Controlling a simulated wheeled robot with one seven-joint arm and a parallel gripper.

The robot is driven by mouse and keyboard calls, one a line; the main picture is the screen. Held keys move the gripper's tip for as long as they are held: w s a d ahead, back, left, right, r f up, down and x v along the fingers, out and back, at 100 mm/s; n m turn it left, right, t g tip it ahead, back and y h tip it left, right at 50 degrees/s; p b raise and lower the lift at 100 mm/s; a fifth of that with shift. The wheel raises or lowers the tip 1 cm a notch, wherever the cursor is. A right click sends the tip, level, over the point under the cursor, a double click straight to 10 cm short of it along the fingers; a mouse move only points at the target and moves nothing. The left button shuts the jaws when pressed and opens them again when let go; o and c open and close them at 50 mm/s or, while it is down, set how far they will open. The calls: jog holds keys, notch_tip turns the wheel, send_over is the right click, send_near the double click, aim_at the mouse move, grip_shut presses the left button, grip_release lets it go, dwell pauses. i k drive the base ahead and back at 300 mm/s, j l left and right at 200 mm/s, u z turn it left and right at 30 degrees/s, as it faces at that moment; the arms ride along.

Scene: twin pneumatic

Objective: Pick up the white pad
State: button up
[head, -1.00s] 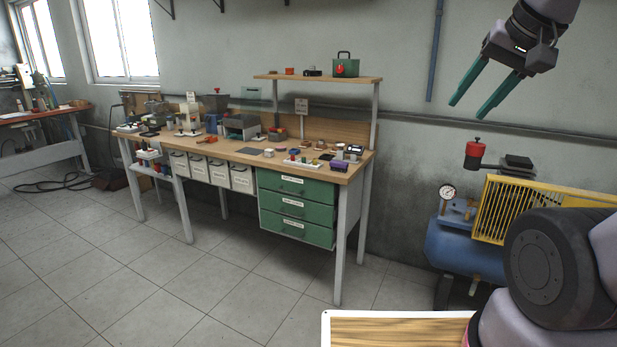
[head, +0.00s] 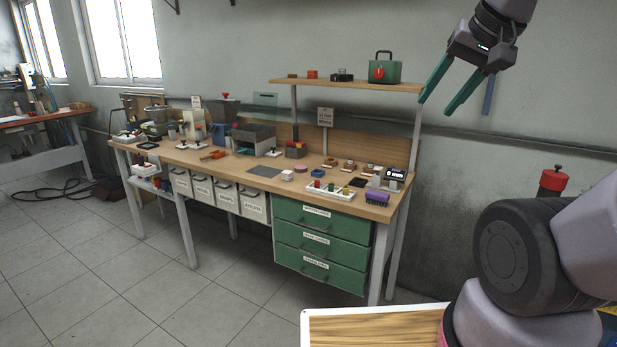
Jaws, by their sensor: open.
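A small white block-like thing (head: 287,175) lies near the front edge of the workbench, just right of a flat grey sheet (head: 264,172). It may be the white pad, but it is too small to tell for sure. My gripper (head: 436,106) is at the upper right, with two green fingers apart and nothing between them. It is held high in the air, well above the bench top and apart from everything on it.
The wooden workbench (head: 225,168) carries a white tray (head: 343,195) with coloured pieces, a purple brush-like thing (head: 377,199) and several devices. A raised shelf (head: 350,85) holds a green box (head: 385,72). Green drawers (head: 320,243) are below. Open tiled floor lies in front.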

aim_at(287, 175)
jog(key=i+j+z, duration=0.3)
jog(key=i+j, duration=0.2)
jog(key=i+j+z, duration=0.1)
jog(key=j, duration=0.35)
jog(key=i+j+z, duration=0.15)
jog(key=i+j, duration=0.15)
jog(key=j, duration=0.1)
